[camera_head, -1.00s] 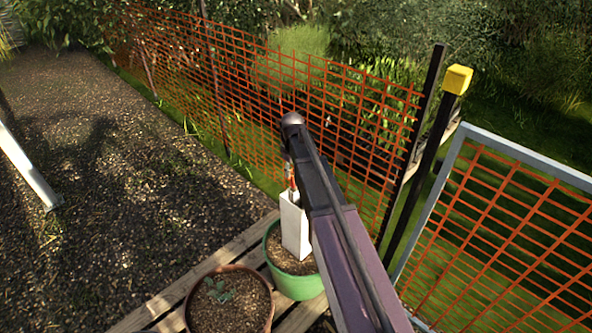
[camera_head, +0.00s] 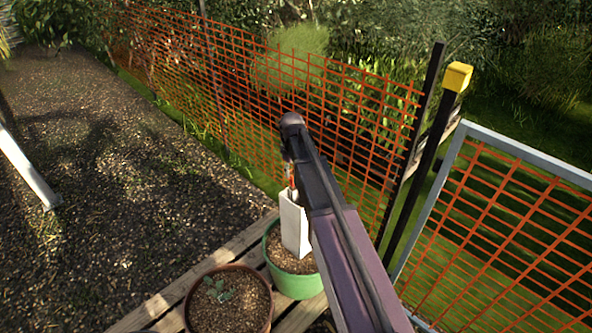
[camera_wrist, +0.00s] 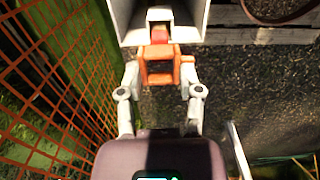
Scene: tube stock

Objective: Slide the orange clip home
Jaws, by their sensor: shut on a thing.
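The orange clip (camera_wrist: 160,66) is an open square frame between the two fingertips of my gripper (camera_wrist: 160,78) in the wrist view. My gripper is shut on it from both sides. The clip's front end, with a red part, lies at the mouth of a white hollow tube (camera_wrist: 126,22). How far it reaches inside is unclear. In the head view the white tube (camera_head: 294,228) stands over the green pot (camera_head: 295,283), and a small bit of orange (camera_head: 292,181) shows just above its top. My arm hides much of the gripper there.
A brown pot with a seedling (camera_head: 229,300) stands beside the green pot on wooden slats (camera_head: 160,302). Orange mesh fencing (camera_head: 250,90) runs behind, with a black yellow-capped post (camera_head: 428,160) and a grey-framed mesh panel (camera_head: 530,150) at right. Open gravel (camera_head: 120,180) lies to the left.

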